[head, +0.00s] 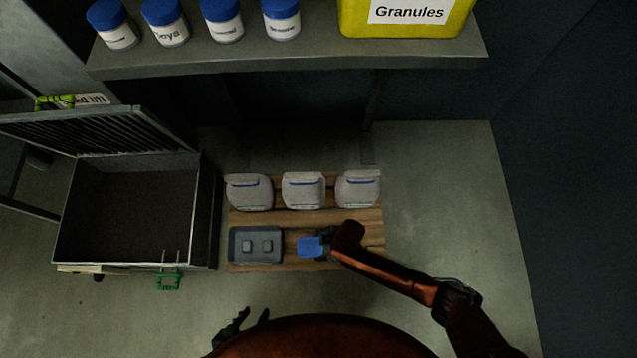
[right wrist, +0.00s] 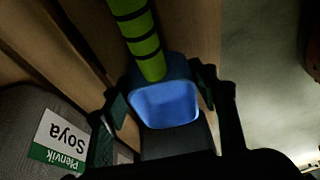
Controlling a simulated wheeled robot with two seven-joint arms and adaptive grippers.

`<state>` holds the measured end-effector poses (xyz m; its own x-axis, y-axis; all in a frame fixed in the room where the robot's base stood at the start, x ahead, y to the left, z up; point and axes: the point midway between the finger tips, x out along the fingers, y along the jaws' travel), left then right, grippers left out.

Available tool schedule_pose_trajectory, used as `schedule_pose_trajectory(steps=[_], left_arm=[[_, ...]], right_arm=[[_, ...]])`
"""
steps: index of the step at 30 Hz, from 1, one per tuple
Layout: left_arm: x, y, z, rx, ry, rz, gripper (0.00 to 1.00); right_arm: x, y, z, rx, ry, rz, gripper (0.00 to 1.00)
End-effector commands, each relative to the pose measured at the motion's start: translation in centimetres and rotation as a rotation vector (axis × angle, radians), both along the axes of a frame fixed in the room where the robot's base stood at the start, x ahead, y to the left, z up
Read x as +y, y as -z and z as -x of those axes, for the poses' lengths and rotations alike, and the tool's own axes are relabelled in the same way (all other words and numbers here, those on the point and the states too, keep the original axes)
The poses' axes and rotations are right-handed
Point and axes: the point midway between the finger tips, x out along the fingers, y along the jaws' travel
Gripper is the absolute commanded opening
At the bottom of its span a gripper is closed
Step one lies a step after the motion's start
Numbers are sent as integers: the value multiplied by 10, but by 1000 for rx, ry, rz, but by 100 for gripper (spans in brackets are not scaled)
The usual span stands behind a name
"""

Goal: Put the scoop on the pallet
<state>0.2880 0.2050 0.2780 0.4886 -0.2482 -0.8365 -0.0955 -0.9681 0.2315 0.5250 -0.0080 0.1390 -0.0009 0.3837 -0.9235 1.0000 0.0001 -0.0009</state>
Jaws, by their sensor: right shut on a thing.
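The scoop has a blue bowl (head: 311,246) and, in the right wrist view, a green handle with black bands (right wrist: 142,38). The blue bowl also shows in the right wrist view (right wrist: 166,103), between the fingers of my right gripper (right wrist: 160,98). My right gripper (head: 326,240) is shut on the scoop, over the front right part of the wooden pallet (head: 305,216). I cannot tell whether the scoop touches the slats. In the head view the handle is hidden. My left gripper (head: 254,316) is empty, its fingers apart, near the bottom edge.
Three grey sacks (head: 303,190) stand along the pallet's back. An open metal box (head: 215,215) stands left. A shelf (head: 330,55) with tubs and a yellow Granules container overhangs behind. Floor right is clear.

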Motion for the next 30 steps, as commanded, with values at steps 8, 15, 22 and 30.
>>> schedule_pose_trajectory(steps=[8, 15, 22, 30], left_arm=[[2, 7, -1, -30, -2, -7, 40], [3, 10, -1, -34, -2, -9, 40], [3, 10, -2, -39, -3, -9, 40], [3, 10, -2, -39, -2, -8, 40]], right_arm=[[1, 4, -1, -2, 1, -1, 26], [1, 8, -1, -1, 0, -1, 26], [0, 8, -1, -1, 0, -1, 67], [0, 8, 0, -1, 0, -1, 71]])
